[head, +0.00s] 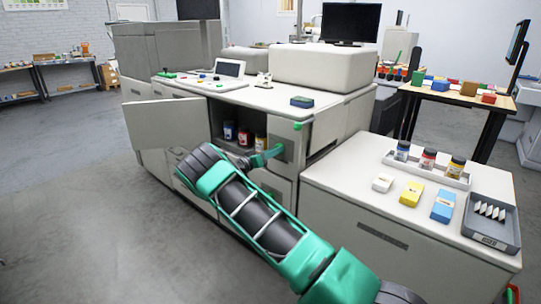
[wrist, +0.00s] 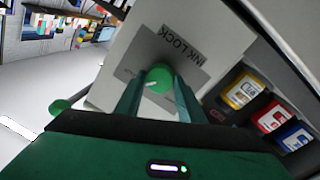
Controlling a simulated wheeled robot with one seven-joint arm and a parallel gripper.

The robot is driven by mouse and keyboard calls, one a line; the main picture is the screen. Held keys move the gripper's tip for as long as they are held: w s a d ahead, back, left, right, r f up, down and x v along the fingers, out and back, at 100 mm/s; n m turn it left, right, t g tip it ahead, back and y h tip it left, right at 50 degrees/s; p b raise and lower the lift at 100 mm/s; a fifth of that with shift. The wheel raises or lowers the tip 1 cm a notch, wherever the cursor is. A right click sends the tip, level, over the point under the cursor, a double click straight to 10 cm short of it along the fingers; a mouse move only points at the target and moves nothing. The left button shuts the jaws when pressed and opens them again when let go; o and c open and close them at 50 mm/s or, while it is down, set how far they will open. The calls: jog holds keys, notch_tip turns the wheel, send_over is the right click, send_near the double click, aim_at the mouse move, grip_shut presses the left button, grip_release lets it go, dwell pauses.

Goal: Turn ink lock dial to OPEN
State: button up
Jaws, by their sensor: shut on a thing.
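The ink lock dial (wrist: 161,77) is a round green knob with a white pointer mark, on a grey plate marked INK LOCK (wrist: 198,52). In the wrist view its mark points to the lower left. My gripper (wrist: 156,92) is shut on the dial, one finger on each side. In the head view my gripper (head: 276,151) reaches to the grey plate on the press front, right of the open ink compartment; the dial is not clearly seen there. I cannot read the OPEN mark in either view.
Ink bottles (head: 243,137) stand in the open compartment beside the dial. An open door panel (head: 165,124) sticks out at left. A second green knob (head: 298,126) sits above the plate. A low cabinet (head: 360,220) with bottles, boxes and a tray stands at right. Floor at left is clear.

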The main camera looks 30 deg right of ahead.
jog(key=n, duration=0.6)
jog(key=n+t, duration=0.1)
jog(key=n, duration=0.5)
jog(key=n+t, duration=0.1)
jog(key=n, duration=0.5)
jog(key=shift+s+d+f, duration=0.2)
jog(key=shift+s, duration=0.05)
jog(key=shift+n, duration=0.4)
jog(key=shift+f, duration=0.1)
jog(key=o, duration=1)
jog(key=shift+o, duration=0.2)
